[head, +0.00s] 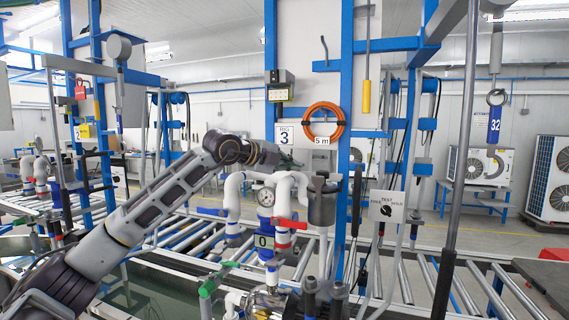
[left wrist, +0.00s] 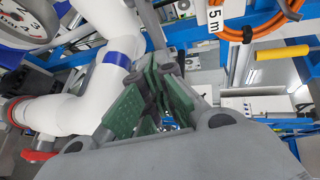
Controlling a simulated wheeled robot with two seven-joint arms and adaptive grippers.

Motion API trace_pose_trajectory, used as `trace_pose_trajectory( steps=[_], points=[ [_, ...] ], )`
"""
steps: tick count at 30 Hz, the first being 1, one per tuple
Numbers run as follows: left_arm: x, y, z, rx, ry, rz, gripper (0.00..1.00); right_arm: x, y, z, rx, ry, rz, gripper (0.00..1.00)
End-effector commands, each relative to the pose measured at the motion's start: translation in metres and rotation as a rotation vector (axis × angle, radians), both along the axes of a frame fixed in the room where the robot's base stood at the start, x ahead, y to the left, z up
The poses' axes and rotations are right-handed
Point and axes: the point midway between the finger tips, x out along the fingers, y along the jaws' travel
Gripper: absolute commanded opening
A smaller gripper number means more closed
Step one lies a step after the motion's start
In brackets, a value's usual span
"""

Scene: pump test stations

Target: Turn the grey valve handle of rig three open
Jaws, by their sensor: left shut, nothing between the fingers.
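Rig three is marked by a "RIG 3" sign (head: 286,139) on the blue post. Its white pipes (head: 232,196) carry a round gauge (head: 265,197), with a red handle (head: 289,223), a blue handle (head: 212,212) and a green handle (head: 210,286). I cannot make out a grey valve handle for certain. My left gripper (head: 288,161) is at the top of the pipes, below the sign. In the left wrist view its green-padded fingers (left wrist: 155,95) are shut and empty, beside a white pipe with a blue band (left wrist: 122,48). My right gripper is not in view.
A grey TEST box (head: 386,206) with a black knob is further right. An orange hose coil (head: 323,121) hangs above. Rollers (head: 405,285) run along the bench.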

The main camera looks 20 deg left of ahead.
Motion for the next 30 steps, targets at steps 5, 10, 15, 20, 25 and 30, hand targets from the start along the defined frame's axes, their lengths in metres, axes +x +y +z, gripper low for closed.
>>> trace_pose_trajectory(
  steps=[5, 10, 15, 20, 25, 30],
  points=[
    [0.003, -0.002, 0.0, 0.001, 0.0, 0.0, 0.0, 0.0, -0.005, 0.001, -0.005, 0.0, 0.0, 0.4],
    [0.003, -0.002, 0.0, 0.001, 0.0, 0.0, 0.0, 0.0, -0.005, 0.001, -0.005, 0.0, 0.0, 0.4],
    [0.003, -0.002, 0.0, 0.0, 0.0, -0.001, 0.0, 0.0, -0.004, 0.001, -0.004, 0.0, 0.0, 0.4],
    [0.004, -0.005, 0.0, 0.0, -0.001, -0.002, 0.0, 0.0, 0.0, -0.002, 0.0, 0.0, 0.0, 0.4],
    [0.005, -0.006, 0.0, -0.001, -0.001, -0.001, 0.0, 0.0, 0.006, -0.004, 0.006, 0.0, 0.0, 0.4],
    [0.006, -0.008, 0.0, -0.001, -0.001, -0.001, 0.0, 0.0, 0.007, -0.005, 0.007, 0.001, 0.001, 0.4]
  ],
)
